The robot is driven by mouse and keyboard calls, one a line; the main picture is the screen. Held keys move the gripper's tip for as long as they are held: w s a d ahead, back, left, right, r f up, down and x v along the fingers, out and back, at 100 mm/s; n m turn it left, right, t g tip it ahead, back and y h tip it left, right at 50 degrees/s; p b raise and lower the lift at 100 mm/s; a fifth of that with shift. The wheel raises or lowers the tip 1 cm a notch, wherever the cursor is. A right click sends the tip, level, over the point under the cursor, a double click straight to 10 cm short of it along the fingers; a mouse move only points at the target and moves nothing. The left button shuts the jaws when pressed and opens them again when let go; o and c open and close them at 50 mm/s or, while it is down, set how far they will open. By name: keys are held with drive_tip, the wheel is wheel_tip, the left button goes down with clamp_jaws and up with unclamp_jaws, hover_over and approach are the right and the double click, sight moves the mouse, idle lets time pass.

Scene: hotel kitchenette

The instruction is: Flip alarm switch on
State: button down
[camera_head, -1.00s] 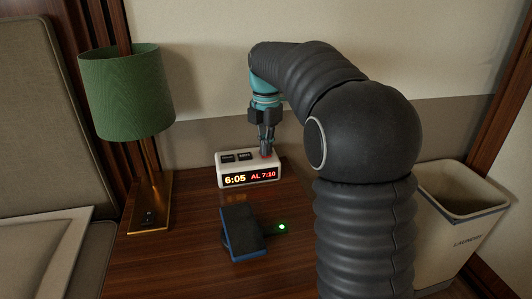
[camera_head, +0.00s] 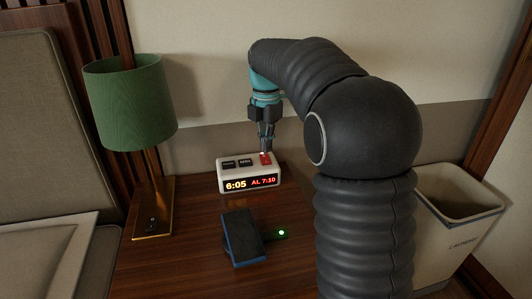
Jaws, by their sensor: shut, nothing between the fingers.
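A white alarm clock (camera_head: 227,188) stands on the wooden nightstand, its display reading 6:05 and AL 7:10. On its top are two dark buttons at the left and a red alarm switch (camera_head: 265,159) at the right. A small bright spot shows at the switch's far edge. My gripper (camera_head: 265,150) points down with its fingers shut and empty, just above or behind the far end of the red switch. I cannot tell whether the fingertips touch it.
A green-shaded lamp (camera_head: 130,100) stands left of the clock. A dark blue-edged device (camera_head: 243,238) with a green light (camera_head: 281,232) lies in front. A laundry bin (camera_head: 445,225) stands at the right. The nightstand (camera_head: 190,265) is clear at the front left.

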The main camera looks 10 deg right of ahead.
sight(266, 162)
drive_tip(key=shift+r+p, duration=1.6)
drive_tip(key=shift+r, duration=0.25)
